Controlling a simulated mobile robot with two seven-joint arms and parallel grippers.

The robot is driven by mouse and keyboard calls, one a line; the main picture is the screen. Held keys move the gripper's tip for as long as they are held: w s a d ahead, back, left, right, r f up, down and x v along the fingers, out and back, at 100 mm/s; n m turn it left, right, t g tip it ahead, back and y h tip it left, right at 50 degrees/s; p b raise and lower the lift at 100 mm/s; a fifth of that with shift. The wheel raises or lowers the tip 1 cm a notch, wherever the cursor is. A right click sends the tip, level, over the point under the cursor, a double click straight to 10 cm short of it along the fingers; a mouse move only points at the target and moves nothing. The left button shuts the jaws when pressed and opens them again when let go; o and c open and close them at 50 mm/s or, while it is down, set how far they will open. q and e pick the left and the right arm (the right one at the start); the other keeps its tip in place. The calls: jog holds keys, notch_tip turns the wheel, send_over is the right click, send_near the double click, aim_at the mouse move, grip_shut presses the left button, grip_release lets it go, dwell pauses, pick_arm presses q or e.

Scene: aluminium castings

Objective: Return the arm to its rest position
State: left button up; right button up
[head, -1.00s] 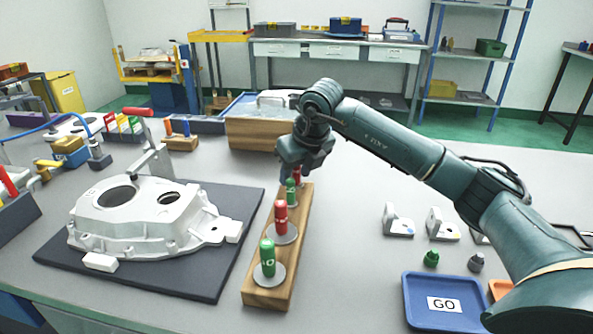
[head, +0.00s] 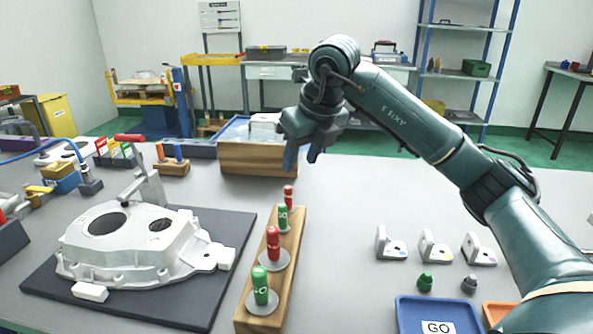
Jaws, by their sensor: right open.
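My right gripper (head: 302,158) hangs above the table, fingers pointing down, empty and open. It is above and slightly beyond the far end of the wooden gauge block (head: 284,246), clear of it. My right arm (head: 440,140) comes in from the right and arches over the table. The block holds upright red and green plug gauges in a row, the nearest green (head: 260,286), then red (head: 273,243), green (head: 283,217) and red (head: 288,195). My left gripper is out of view.
A white casting (head: 140,250) with a clamp lies on a dark mat (head: 215,285) at left. A wooden box (head: 258,158) stands behind the gripper. A blue GO tray (head: 405,305) and several small brackets (head: 433,246) are at right. Table between block and brackets is clear.

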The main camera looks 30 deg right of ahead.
jog(key=shift+s+r, duration=0.15)
jog(key=shift+r, duration=0.2)
dwell(0.3)
